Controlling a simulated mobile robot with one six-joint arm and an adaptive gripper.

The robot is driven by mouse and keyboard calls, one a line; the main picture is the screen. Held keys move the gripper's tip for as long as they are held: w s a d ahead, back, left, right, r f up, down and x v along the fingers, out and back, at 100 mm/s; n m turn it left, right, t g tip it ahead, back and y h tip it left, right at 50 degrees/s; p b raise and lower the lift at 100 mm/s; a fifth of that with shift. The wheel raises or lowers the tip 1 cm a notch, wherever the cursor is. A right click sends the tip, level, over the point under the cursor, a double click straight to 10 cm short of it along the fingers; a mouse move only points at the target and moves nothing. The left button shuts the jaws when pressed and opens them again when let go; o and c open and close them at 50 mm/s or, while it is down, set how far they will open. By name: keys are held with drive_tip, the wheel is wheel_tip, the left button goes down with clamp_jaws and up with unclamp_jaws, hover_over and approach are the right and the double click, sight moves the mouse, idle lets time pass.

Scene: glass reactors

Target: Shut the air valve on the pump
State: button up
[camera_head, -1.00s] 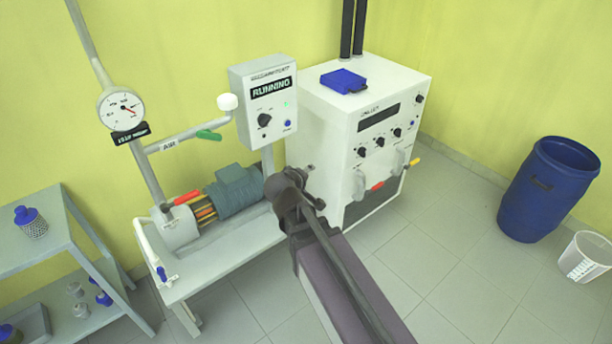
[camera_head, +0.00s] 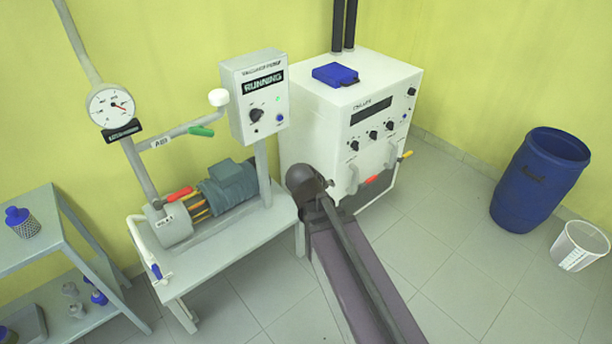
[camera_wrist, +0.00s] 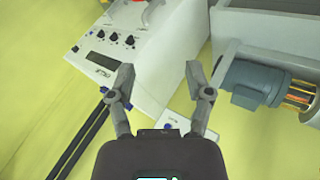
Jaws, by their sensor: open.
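The air valve is a green lever (camera_head: 201,131) on the pipe labelled AIR, above the pump (camera_head: 228,183) in the head view. A red handle (camera_head: 180,194) sits lower, at the pump's left end. My gripper (camera_wrist: 160,75) is open and empty in the wrist view, with nothing between its fingers. The pump motor (camera_wrist: 256,82) shows to its right there. The green lever does not show in the wrist view. In the head view my arm hides the gripper.
The control box (camera_head: 254,96) reading RUNNING stands right of the lever. The white chiller (camera_head: 352,112) with knobs and pipes is further right. A gauge (camera_head: 111,105) hangs at the left pipe. A blue drum (camera_head: 540,180) and white bucket (camera_head: 580,246) stand at right; floor between is clear.

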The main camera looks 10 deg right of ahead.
drive_tip(key=s+d+f+m+g+y, duration=0.2)
drive_tip(key=s+g, duration=0.1)
drive_tip(key=s, duration=0.2)
drive_tip(key=s+d+f+m+g+y, duration=0.2)
drive_tip(key=s+g+y, duration=0.1)
drive_tip(key=s, duration=0.2)
drive_tip(key=shift+s+d+f, duration=0.15)
drive_tip(key=shift+s+d, duration=0.05)
drive_tip(key=shift+d, duration=0.1)
drive_tip(key=shift+c, duration=0.6)
